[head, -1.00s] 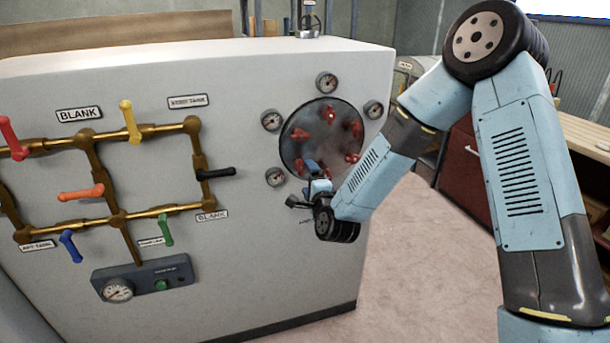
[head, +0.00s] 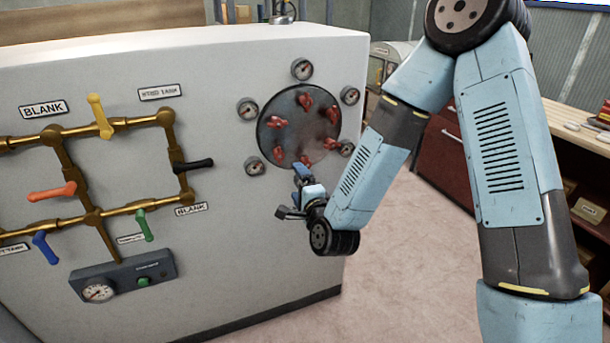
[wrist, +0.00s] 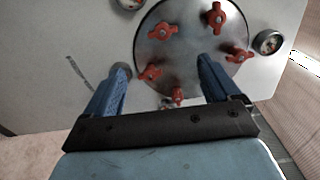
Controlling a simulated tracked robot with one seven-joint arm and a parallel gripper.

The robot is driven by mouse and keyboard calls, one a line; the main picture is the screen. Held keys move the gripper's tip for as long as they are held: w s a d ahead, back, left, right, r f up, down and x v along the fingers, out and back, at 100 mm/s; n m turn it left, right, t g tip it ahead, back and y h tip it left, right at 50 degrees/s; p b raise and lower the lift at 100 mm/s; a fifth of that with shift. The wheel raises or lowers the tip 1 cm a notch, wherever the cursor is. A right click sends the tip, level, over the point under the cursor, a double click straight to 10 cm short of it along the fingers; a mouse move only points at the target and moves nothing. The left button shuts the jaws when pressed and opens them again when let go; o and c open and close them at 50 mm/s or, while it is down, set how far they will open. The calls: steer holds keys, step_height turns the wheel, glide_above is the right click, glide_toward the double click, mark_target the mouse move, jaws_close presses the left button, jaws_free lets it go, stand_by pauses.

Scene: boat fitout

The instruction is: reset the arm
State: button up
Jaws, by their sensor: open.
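The white cabinet (head: 230,240) carries brass pipes (head: 50,208) with coloured handles, a small grey gauge box (head: 125,277) and gauges around the plate. A dark red drawer unit (head: 447,150) and a wooden shelf (head: 570,130) stand to the right. Open floor (head: 410,270) lies between.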

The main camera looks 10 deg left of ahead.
steer(key=d+r+n+g+h, duration=0.25)
steer(key=d+r+n, duration=0.3)
steer(key=d, duration=0.35)
steer(key=d+r+n+g+h, duration=0.2)
steer(key=d+r+n+h, duration=0.15)
steer(key=d+r, duration=0.5)
steer(key=s+d+r+n+g+h, duration=0.1)
steer(key=s+d+r+g, duration=0.1)
steer(key=s+d, duration=0.7)
steer(key=s+d+r+n+g+h, duration=0.2)
steer(key=s+d+r, duration=0.3)
steer(key=s+d, duration=0.5)
steer(key=s+g, duration=0.1)
steer(key=s, duration=0.3)
steer(key=shift+r, duration=0.1)
